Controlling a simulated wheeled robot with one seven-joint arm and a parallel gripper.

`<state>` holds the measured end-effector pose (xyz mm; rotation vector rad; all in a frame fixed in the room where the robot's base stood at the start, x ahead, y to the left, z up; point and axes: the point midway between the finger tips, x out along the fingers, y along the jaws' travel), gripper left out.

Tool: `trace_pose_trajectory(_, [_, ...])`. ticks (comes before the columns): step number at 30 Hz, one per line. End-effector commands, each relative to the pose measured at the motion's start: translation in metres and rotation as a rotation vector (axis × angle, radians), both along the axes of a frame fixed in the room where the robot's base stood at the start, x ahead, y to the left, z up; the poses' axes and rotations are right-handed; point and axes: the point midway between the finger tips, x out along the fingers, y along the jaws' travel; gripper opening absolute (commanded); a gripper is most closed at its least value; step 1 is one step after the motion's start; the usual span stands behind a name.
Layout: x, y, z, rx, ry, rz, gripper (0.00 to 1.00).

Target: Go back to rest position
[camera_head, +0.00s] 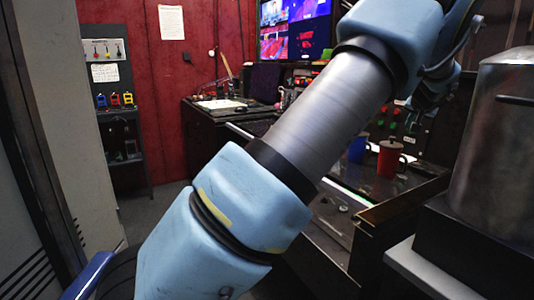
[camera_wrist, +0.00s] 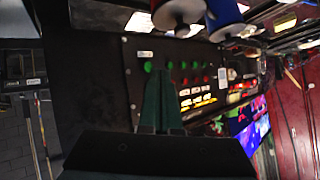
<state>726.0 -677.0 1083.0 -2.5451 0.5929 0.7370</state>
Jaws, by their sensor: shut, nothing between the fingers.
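My gripper (camera_wrist: 160,98) shows in the wrist view as two dark green fingers pressed together, with nothing between them. Beyond the fingertips is a dark button panel (camera_wrist: 140,88) with green buttons (camera_wrist: 172,66), red buttons and lit yellow ones. I cannot tell how far the fingertips are from the panel, but no contact shows. In the head view my arm crosses the picture from bottom left to top right. It hides part of the console, and the panel's buttons (camera_head: 395,108) show only partly beside the wrist.
A red mug (camera_head: 389,159) and a blue mug (camera_head: 358,149) stand on the console below the panel. A large metal cylinder (camera_head: 500,150) is at the right. Monitors (camera_head: 294,28) hang on the red back wall. Some floor (camera_head: 150,212) is clear at the left.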

Motion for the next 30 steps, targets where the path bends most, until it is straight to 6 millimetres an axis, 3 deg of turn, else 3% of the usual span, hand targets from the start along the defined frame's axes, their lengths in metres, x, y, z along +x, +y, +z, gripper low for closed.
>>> trace_pose_trajectory(11, [0.019,0.064,-0.016,0.014,0.077,0.075,0.00])
trace_pose_trajectory(17, [0.026,0.125,-0.032,0.023,0.154,0.142,0.00])
trace_pose_trajectory(20, [0.026,0.166,-0.042,0.029,0.207,0.185,0.00])
trace_pose_trajectory(23, [0.019,0.220,-0.056,0.032,0.281,0.239,0.00])
trace_pose_trajectory(26, [-0.001,0.286,-0.073,0.032,0.376,0.303,0.00])
trace_pose_trajectory(30, [-0.053,0.371,-0.096,0.024,0.514,0.382,0.00])
